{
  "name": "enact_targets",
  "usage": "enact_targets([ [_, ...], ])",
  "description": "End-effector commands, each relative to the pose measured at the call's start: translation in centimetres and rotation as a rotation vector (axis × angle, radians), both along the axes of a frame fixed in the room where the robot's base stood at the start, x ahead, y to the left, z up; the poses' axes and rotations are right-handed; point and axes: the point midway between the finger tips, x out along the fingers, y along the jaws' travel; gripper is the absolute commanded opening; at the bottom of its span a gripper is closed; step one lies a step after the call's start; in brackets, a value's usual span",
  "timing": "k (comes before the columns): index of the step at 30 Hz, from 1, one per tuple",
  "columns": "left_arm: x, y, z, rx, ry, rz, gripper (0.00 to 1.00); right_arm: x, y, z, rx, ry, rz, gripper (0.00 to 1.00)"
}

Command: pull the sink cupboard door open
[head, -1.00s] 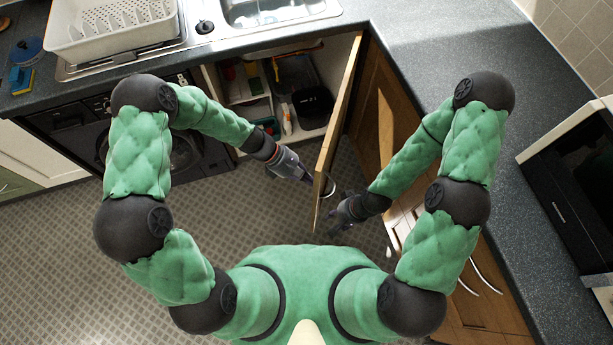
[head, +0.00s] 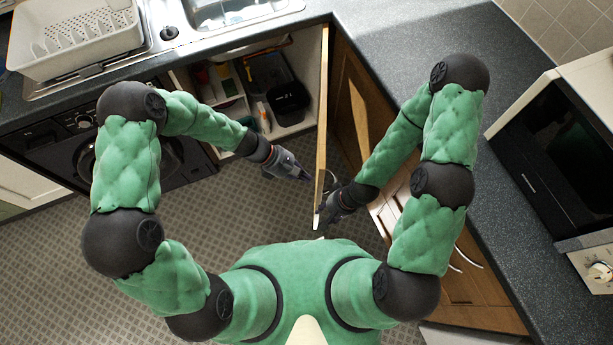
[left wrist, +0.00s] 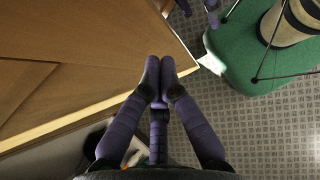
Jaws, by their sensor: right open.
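The sink cupboard door (head: 321,130) stands open, edge-on in the head view, jutting from the sink unit into the floor space. Its wooden face (left wrist: 70,60) fills the upper left of the left wrist view. My left gripper (head: 307,177) is on the cupboard-interior side of the door, close to its face. In the left wrist view its fingertips (left wrist: 159,73) are together with nothing seen between them; contact with the door cannot be told. My right gripper (head: 324,212) is open on the other side, by the door's free end, partly hidden by the door and its own wrist.
The cupboard interior (head: 295,122) shows a black bin (head: 288,103) and bottles. A washing machine (head: 105,150) is to its left. Wooden drawers with handles (head: 465,255) stand close to my right arm. The tiled floor (head: 230,215) left of the door is clear.

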Motion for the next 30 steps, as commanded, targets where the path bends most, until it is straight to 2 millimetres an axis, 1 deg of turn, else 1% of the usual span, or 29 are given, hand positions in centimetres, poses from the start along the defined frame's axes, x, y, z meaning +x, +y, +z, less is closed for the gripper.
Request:
enact_targets([
  [1,0.4,0.7,0.7,0.0,-0.004,0.004,0.0,0.0,0.0,0.0,0.0,0.0,0.0,0.46],
  [9,1.4,4.3,4.5,0.0,-0.004,0.004,0.0,0.0,0.0,0.0,0.0,0.0,0.0,0.46],
  [15,1.9,6.3,6.5,-0.001,-0.002,0.002,0.0,0.0,0.0,0.0,0.0,0.0,0.0,0.46],
  [21,2.1,7.1,7.4,0.0,0.001,0.001,0.0,0.0,0.0,0.0,0.0,0.0,0.0,0.46],
  [30,2.1,7.2,7.4,0.0,0.001,0.001,0.0,0.0,0.0,0.0,0.0,0.001,0.0,0.46],
])
